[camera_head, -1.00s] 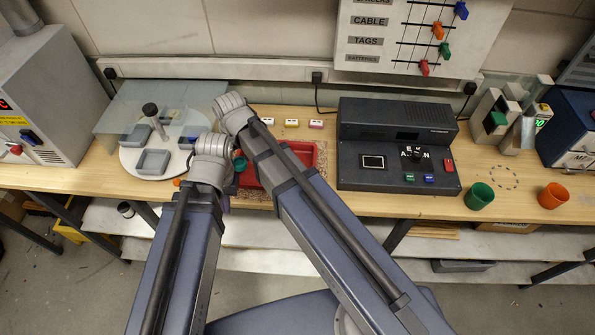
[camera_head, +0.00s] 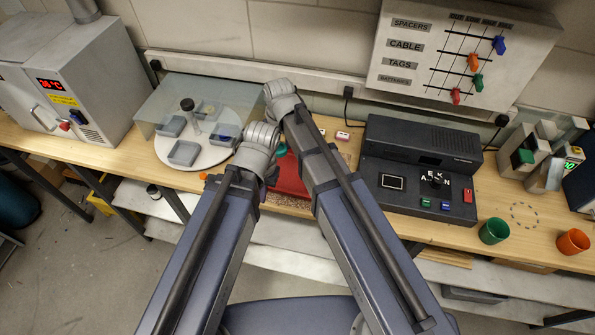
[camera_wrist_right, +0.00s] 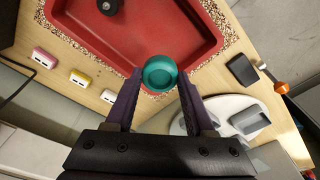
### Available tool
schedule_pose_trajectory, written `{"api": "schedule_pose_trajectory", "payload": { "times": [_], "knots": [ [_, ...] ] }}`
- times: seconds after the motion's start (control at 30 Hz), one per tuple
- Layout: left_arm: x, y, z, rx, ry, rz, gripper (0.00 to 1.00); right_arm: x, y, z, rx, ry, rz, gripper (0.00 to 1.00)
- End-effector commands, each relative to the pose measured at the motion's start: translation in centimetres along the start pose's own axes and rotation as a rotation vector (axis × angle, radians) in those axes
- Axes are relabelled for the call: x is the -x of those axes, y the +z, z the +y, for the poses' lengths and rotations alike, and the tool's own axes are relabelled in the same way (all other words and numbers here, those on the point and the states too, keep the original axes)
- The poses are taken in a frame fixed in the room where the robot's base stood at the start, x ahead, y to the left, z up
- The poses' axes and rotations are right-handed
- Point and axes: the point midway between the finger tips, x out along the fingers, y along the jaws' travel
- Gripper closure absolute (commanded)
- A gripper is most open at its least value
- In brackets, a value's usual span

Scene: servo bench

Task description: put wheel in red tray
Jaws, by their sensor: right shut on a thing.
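A teal wheel (camera_wrist_right: 160,74) is between the fingertips of my right gripper (camera_wrist_right: 158,82) in the right wrist view, and the fingers are shut on it. In that view the wheel overlaps the edge of the red tray (camera_wrist_right: 62,22); its height above the tray is unclear. In the head view a sliver of the wheel (camera_head: 281,150) shows between my arms, and the red tray (camera_head: 290,180) is partly hidden behind them. A dark round part (camera_wrist_right: 110,6) lies in the tray. My left gripper (camera_head: 268,172) is low beside the tray; its jaws are hidden.
A round turntable (camera_head: 205,153) with grey bins stands left of the tray, near a glass panel. Several small coloured blocks (camera_wrist_right: 79,78) lie beside the tray. A dark control box (camera_head: 425,150) stands to the right. An orange-handled tool (camera_wrist_right: 281,87) lies near the bench edge.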

Motion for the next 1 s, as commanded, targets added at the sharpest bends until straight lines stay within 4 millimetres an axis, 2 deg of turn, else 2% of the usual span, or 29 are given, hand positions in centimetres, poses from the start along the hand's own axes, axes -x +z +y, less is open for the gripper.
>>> {"api": "schedule_pose_trajectory", "payload": {
  "times": [0.13,0.27,0.6,0.87,1.0],
  "knots": [
    [-0.2,0.0,0.0,0.0,0.0,0.0,1.0,-0.2,0.0,0.0,-0.002,0.0,0.0,0.99],
    [-1.1,-0.1,0.1,0.0,0.0,0.0,1.0,-1.1,0.1,0.0,-0.001,0.0,0.0,0.99],
    [-6.0,-0.3,0.6,0.0,0.0,0.0,1.0,-6.0,0.7,0.0,-0.001,0.0,0.0,0.99],
    [-6.3,-0.4,0.6,0.001,0.0,0.0,1.0,-6.3,0.7,0.0,-0.001,0.0,0.0,0.99],
    [-7.4,-0.4,0.7,0.001,0.0,0.0,1.0,-7.4,0.9,0.0,-0.001,0.0,0.0,0.99]
  ]
}}
